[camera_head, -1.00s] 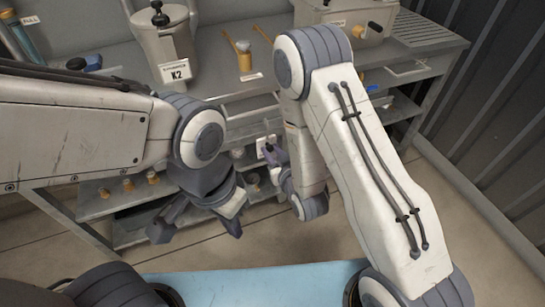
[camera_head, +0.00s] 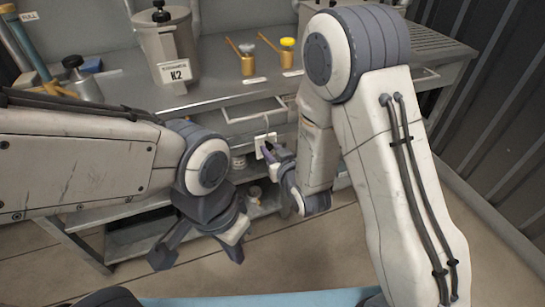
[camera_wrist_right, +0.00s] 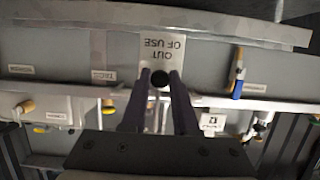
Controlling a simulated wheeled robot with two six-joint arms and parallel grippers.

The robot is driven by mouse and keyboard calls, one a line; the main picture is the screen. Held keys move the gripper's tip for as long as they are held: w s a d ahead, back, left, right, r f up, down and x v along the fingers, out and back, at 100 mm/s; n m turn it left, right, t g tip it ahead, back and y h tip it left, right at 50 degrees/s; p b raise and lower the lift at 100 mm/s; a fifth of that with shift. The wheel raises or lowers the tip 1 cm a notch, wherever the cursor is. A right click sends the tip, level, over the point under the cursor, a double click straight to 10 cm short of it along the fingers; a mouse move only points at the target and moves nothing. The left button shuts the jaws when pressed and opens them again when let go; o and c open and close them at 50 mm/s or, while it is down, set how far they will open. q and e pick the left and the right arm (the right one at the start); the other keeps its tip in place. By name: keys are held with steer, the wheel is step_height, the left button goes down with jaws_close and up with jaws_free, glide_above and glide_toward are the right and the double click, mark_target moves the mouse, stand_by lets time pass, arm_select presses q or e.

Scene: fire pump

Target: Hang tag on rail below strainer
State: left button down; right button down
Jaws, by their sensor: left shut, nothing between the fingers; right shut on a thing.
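The grey strainer (camera_head: 165,38) stands on the bench with a white K2 label on its front. My right gripper (camera_wrist_right: 160,85) is shut on a white tag (camera_wrist_right: 163,50) that reads OUT OF USE, upside down in the right wrist view. The tag (camera_head: 265,145) also shows in the head view, in front of the bench, to the right of and lower than the strainer. A pale rail (camera_head: 252,113) runs under the bench edge near the tag; I cannot tell if they touch. My left gripper (camera_head: 201,241) is empty and shut, low in front of the bench.
Two brass valves (camera_head: 247,60) stand on the bench (camera_head: 215,97) right of the strainer. A shelf (camera_head: 140,240) lies below. My right arm covers much of the bench's right part. Floor is free in front.

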mark_target(266, 138)
steer(key=shift+w+a+r+p, duration=0.1)
steer(key=shift+w+a+p, duration=0.2)
steer(key=shift+w, duration=0.7)
steer(key=shift+w+a+f+p, duration=0.1)
steer(key=shift+w+a+p, duration=0.2)
steer(key=shift+w, duration=0.7)
steer(key=shift+w+a+r+p, duration=0.15)
steer(key=shift+w+a, duration=0.2)
steer(key=shift+w, duration=0.65)
steer(key=shift+s+f+b, duration=0.1)
steer(key=shift+f+b, duration=1.05)
steer(key=shift+f, duration=0.15)
steer(key=c, duration=0.6)
jaws_free()
